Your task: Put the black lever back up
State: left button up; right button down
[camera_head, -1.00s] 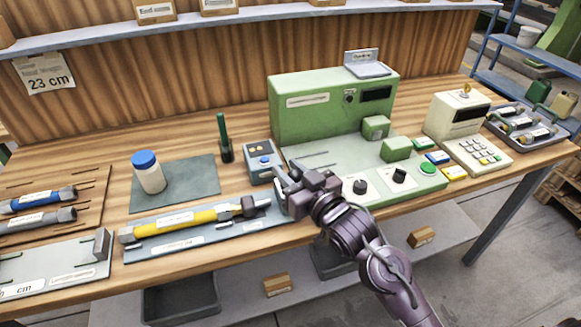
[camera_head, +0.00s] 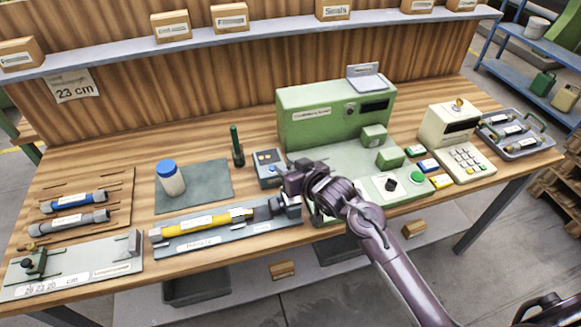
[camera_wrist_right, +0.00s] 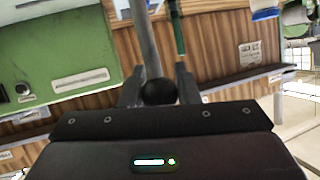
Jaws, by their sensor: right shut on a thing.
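The black lever shows in the right wrist view as a grey rod (camera_wrist_right: 147,45) ending in a round black knob (camera_wrist_right: 158,92). My right gripper (camera_wrist_right: 158,90) is shut on the knob, one finger on each side. My left gripper is out of view.
The green machine (camera_head: 312,124) stands just behind and right of the gripper. A white bottle with a blue cap (camera_head: 171,178) stands on a mat at left.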

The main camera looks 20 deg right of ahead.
jog(key=shift+w+f, duration=0.1)
jog(key=shift+w, duration=0.3)
jog(key=shift+f, duration=0.1)
jog(key=c, duration=1.3)
grip_release()
jog(key=shift+c, duration=0.2)
jog(key=shift+o, duration=1.2)
jog(key=shift+w+f, duration=0.1)
jog(key=shift+w, duration=0.1)
jog(key=b+v, duration=0.1)
jog(key=v, duration=0.7)
jog(key=shift+b, duration=0.3)
